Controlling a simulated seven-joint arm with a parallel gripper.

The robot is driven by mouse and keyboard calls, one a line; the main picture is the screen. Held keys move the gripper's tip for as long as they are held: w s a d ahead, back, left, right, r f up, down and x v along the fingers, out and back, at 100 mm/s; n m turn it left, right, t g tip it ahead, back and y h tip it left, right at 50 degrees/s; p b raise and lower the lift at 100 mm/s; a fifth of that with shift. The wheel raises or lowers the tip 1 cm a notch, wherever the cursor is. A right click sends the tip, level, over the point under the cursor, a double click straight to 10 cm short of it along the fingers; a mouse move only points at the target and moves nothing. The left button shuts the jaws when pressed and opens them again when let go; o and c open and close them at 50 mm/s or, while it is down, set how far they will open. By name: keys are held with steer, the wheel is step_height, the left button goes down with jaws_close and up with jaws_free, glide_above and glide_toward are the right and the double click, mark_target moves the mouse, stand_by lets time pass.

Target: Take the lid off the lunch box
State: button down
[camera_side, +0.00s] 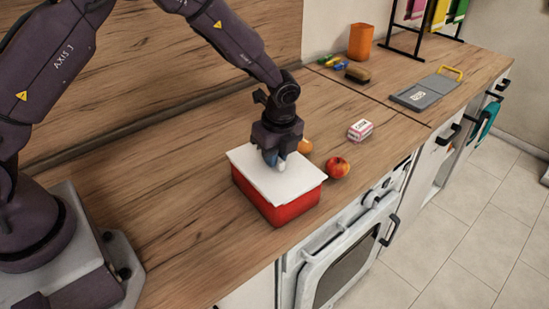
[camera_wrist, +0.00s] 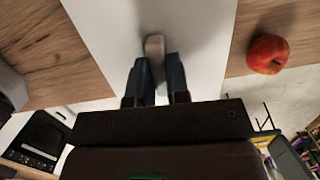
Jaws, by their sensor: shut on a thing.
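The lunch box (camera_side: 291,211) is red and rectangular and stands on the wooden counter. Its flat white lid (camera_side: 296,186) lies over the top of it and looks slightly askew; the side view does not show how firmly it sits. My gripper (camera_side: 274,162) points down over the middle of the lid. Its fingers are shut on a pale knob (camera_side: 282,167) on the lid. In the wrist view the white lid (camera_wrist: 205,40) fills the middle, and the knob (camera_wrist: 154,46) shows between my fingertips (camera_wrist: 156,68). The red box is hidden in the wrist view.
A red apple (camera_side: 337,167) lies close to the box's right side, with an orange fruit (camera_side: 304,146) behind. A small carton (camera_side: 360,130) lies further right. An orange cup (camera_side: 360,42), a brush (camera_side: 357,74) and a grey board (camera_side: 427,93) are further back. The counter left of the box is clear.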

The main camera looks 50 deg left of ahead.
step_height(320, 180, up, 3)
steer(key=shift+s+f, duration=0.1)
steer(key=shift+s, duration=0.05)
steer(key=s+a+r, duration=0.1)
steer(key=s+r, duration=0.8)
steer(key=s, duration=0.4)
steer(key=shift+s+r, duration=0.15)
steer(key=shift+s, duration=0.25)
steer(key=shift+r, duration=1.5)
